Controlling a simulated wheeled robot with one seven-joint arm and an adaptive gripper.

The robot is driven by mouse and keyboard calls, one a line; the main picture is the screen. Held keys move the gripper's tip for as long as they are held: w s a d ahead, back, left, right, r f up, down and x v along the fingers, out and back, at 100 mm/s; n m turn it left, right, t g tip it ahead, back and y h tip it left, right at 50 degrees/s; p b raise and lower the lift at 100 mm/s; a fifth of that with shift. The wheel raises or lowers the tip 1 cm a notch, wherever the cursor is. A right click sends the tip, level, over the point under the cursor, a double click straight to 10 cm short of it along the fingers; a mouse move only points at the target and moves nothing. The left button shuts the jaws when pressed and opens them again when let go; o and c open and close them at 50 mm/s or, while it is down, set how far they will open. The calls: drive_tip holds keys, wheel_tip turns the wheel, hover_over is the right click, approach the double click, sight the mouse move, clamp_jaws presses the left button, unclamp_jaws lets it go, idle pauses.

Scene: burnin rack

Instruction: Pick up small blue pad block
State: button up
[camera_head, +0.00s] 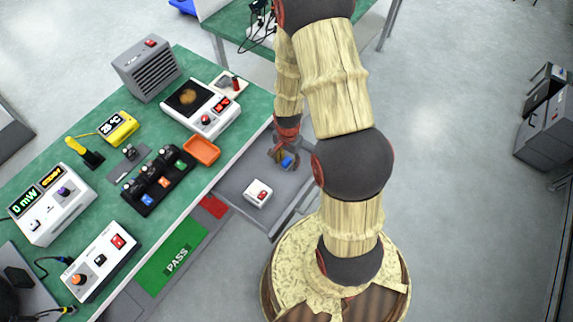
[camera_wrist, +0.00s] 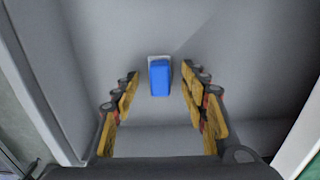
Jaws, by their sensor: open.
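The small blue pad block (camera_wrist: 160,78) sits on a grey surface with a pale piece showing at its far end. In the wrist view it lies between and a little beyond the two yellow-padded fingers of my gripper (camera_wrist: 160,95), which is open and empty. In the head view the blue block (camera_head: 287,161) shows under my gripper (camera_head: 283,158), inside the open grey drawer (camera_head: 235,182). My arm hides part of the drawer's right side.
A white box with a red switch (camera_head: 258,193) lies in the same drawer, left of and nearer than the block. Drawer walls (camera_wrist: 40,85) rise on both sides. The green bench (camera_head: 60,170) with several instruments and an orange tray (camera_head: 201,150) stands at left.

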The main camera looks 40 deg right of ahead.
drive_tip(key=shift+c, duration=1.3)
drive_tip(key=c, duration=0.8)
drive_tip(key=shift+o, duration=0.2)
